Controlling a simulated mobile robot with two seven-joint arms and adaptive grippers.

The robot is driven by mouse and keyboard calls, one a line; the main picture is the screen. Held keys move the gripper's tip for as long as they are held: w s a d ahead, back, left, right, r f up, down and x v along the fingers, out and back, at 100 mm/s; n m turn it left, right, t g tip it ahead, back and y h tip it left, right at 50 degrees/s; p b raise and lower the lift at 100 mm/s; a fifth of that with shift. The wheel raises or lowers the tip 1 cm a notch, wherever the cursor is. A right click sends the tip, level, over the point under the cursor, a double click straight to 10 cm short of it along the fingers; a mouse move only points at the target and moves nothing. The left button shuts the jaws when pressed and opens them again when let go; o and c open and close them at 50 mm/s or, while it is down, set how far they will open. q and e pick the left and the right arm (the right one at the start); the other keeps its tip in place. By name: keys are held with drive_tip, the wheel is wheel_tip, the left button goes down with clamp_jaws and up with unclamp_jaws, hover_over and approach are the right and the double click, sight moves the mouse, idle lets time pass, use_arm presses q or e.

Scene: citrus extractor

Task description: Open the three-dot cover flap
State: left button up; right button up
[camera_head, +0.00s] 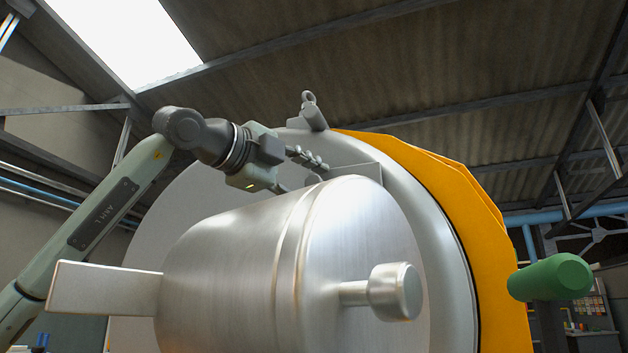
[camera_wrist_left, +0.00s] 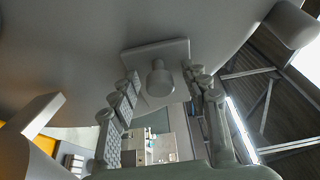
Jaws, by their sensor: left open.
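A large brushed-metal drum (camera_head: 240,265) fills the middle of the head view. No three-dot mark shows, so I cannot tell which part is the three-dot cover flap. In the left wrist view a rectangular plate (camera_wrist_left: 140,55) with a short round knob (camera_wrist_left: 160,80) sits on a grey surface. My left gripper (camera_wrist_left: 160,73) is open, with one finger on each side of the knob; I cannot tell whether either touches it. In the head view my left gripper (camera_head: 312,162) is above the drum, its fingertips partly hidden. My right gripper is not in view.
A round knob on a stem (camera_head: 395,291) sticks out of the drum's front. A flat metal bar (camera_head: 105,288) juts out at its left. An orange housing (camera_head: 455,210) and a green handle (camera_head: 550,278) stand at right. A lifting eye (camera_head: 312,112) rises on top.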

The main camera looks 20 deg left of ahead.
use_arm(q)
clamp_jaws()
idle(0.3)
drive_tip(key=shift+d, duration=0.15)
